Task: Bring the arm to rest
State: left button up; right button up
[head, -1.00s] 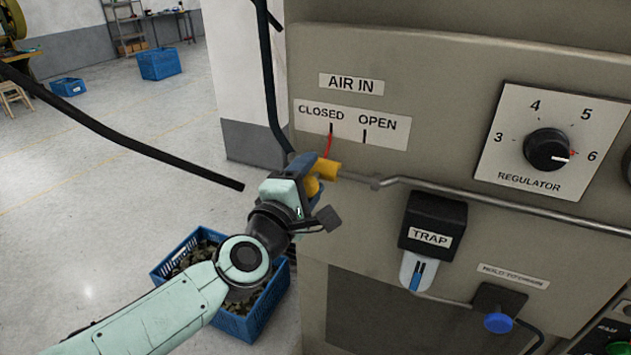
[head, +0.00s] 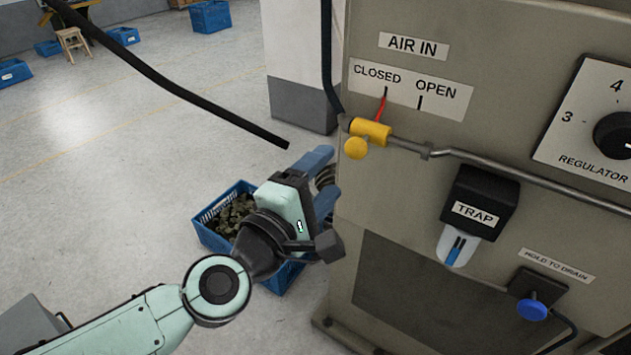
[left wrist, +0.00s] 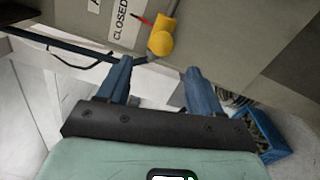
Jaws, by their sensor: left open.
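My left gripper (head: 323,172) is in the head view, just below and left of the yellow valve (head: 368,131) on the machine panel. Its two blue fingers are apart and nothing is between them. The left wrist view shows the same open fingers (left wrist: 158,78), with the yellow valve (left wrist: 160,43) beyond them and clear of them. The valve's red pointer is at the CLOSED mark of the AIR IN label (head: 413,44). My right gripper is not in view.
The machine panel (head: 490,110) fills the right side, with a pipe, a black trap (head: 480,202), a blue drain knob (head: 531,309) and a regulator dial (head: 615,134). A blue crate (head: 210,238) of dark pieces stands on the floor behind my arm. Open floor lies left.

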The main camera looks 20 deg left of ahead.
pick_arm(q)
jog(key=shift+v, duration=0.95)
jog(key=w+f+m+g+y+p, duration=0.1)
jog(key=w+f+m+g+p, duration=0.15)
jog(key=f, duration=1.05)
jog(key=w+f+m+g+y+p, duration=0.2)
jog(key=w+f+m+g, duration=0.15)
jog(key=f, duration=0.95)
jog(key=s+a+f+m+g+p, duration=0.2)
jog(key=s+f+g, duration=0.15)
jog(key=f, duration=0.85)
jog(key=s+a+f+m+g+p, duration=0.25)
jog(key=s+f+g, duration=0.25)
jog(key=s+f, duration=0.8)
jog(key=s+d+f+m+g+h+p, duration=0.1)
jog(key=s+f, duration=0.4)
jog(key=s, duration=0.7)
jog(key=d+m+g+p, duration=0.1)
jog(key=g, duration=0.1)
jog(key=shift+d+f+g, duration=0.2)
jog(key=shift+g, duration=0.15)
